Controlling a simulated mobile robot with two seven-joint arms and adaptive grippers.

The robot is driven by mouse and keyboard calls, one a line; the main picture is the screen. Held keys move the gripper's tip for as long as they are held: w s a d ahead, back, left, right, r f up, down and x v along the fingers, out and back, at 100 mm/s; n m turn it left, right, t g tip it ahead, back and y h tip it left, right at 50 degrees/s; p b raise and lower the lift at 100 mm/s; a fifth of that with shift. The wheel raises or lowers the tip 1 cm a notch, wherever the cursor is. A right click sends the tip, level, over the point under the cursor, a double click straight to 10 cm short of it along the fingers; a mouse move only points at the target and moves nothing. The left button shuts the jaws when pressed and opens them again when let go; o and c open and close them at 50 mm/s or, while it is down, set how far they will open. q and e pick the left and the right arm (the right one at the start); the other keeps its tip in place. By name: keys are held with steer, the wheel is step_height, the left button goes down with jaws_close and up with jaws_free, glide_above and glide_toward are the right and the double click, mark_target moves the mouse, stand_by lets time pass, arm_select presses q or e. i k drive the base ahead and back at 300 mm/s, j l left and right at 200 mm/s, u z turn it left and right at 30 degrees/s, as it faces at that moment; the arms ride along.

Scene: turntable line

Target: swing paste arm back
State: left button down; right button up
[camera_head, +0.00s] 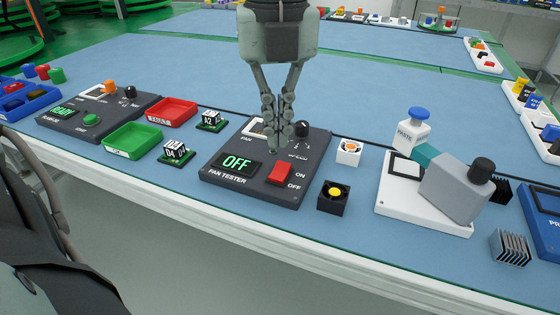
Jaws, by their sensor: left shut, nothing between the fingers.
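The paste station stands at the right on a white base (425,216). Its teal arm (426,155) reaches from a grey block (452,190) with a black knob (482,170) toward a white paste bottle (411,135) with a blue cap. The bottle is at the back of the base, behind a black-edged white square (404,170). My left gripper (276,148) is shut and empty, pointing down over the fan tester (225,185), near its red switch (279,174). It is well left of the paste station and apart from it. My right gripper is not in view.
The tester display reads OFF. A white fan (348,151) and a black fan (333,197) lie between tester and station. A finned heatsink (510,248) is at front right. Green (132,142) and red (171,112) trays are at left.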

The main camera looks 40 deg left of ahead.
mark_target(461, 191)
steer(key=k+l, duration=1.2)
steer(key=l, duration=0.15)
